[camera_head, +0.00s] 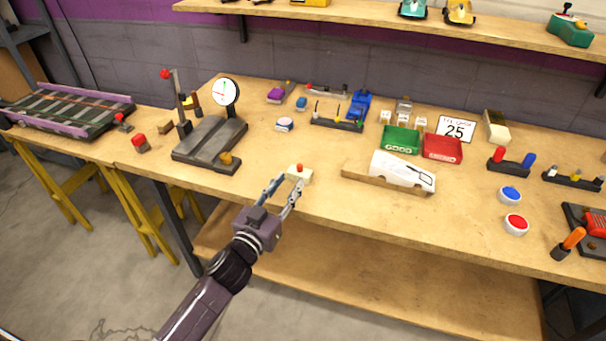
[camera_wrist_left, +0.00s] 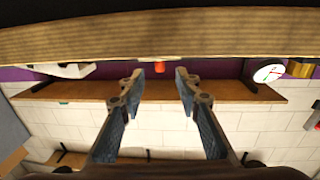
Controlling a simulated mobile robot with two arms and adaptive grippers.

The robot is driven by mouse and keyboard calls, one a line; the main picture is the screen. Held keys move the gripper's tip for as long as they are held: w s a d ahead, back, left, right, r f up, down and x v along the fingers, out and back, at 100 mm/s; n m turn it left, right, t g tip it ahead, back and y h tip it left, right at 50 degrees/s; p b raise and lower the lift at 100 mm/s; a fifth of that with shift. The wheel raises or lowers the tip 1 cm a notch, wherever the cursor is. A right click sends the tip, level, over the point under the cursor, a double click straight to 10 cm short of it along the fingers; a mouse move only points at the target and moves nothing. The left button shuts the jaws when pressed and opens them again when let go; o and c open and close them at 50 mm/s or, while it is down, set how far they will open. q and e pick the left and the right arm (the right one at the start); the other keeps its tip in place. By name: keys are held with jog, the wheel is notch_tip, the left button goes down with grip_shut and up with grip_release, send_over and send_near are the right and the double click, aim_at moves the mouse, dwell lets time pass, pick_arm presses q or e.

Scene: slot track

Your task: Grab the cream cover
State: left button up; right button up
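A small cream cover (camera_head: 300,175) with a red knob on top stands near the table's front edge in the head view. My left gripper (camera_head: 286,186) is just in front of it, with its fingertips apart and pointing at it. In the left wrist view, which looks upside down, the red knob (camera_wrist_left: 159,67) shows beyond the gap between the open fingers of my left gripper (camera_wrist_left: 159,74). Nothing is between the fingers. I cannot tell whether a fingertip touches the cover. My right gripper is not in view.
A white car body (camera_head: 403,172) on a brown base lies to the right. A dark stand with a dial (camera_head: 224,92) is at the left. Green (camera_head: 401,141) and red (camera_head: 442,148) bins stand behind. The wood around the cover is mostly clear.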

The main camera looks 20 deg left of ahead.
aim_at(298, 169)
pick_arm(q)
jog(key=shift+w+d+r, duration=0.1)
jog(key=shift+w+r, duration=0.05)
jog(key=shift+w, duration=0.9)
jog(key=shift+w+d, duration=0.2)
jog(key=shift+w, duration=1.1)
jog(key=shift+w+d, duration=0.2)
jog(key=shift+w, duration=1.1)
grip_shut()
